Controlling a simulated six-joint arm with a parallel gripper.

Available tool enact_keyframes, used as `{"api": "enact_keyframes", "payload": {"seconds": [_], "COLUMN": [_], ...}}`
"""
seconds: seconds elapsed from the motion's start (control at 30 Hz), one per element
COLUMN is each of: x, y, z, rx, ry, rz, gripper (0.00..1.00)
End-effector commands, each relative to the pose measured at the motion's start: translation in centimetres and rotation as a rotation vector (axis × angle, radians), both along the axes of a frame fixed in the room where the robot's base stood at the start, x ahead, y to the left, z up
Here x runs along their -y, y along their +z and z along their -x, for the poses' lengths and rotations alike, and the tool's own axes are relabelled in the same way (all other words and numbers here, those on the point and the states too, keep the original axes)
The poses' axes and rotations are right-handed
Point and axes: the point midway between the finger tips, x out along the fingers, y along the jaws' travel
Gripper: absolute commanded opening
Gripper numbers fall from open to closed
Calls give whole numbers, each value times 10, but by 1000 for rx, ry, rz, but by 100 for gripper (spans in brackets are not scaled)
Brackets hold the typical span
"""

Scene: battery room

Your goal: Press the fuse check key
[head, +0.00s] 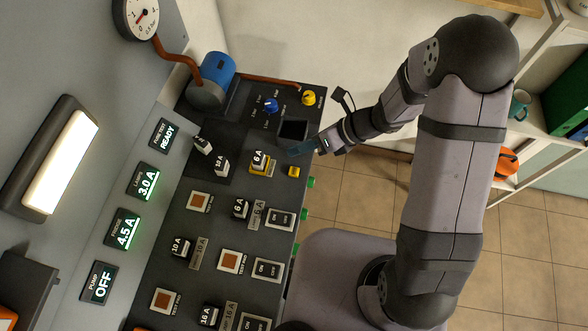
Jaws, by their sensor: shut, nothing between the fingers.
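A small yellow key (294,171) sits on the dark panel near its right edge, beside a yellow-framed socket (262,171) that holds a 6 A fuse (258,160). I take this yellow key for the fuse check key; no label on it can be read. My gripper (300,150) is shut and empty, with its bluish fingers pointing left over the panel. In the picture it is just above the yellow key; I cannot tell its height over the panel. A display (163,135) with a fuse test heading reads READY.
Loose 10 A fuses (221,167) lie left of the socket. A dark square opening (293,129) is beside my gripper. Blue (270,105) and yellow (309,97) knobs stand behind it. Fuse rows, orange-brown test pads (229,261) and ON rockers (280,219) fill the nearer panel.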

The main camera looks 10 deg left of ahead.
Motion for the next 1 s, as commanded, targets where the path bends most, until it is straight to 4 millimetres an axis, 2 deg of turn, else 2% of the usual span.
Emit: {"api": "enact_keyframes", "payload": {"seconds": [0.57,0.77,1.0], "x": [0,0,0], "y": [-3,-14,-39], "z": [0,0,0], "rx": [-20,-20,-20], "ry": [-18,-18,-18], "rz": [3,3,3], "gripper": [0,0,0]}}
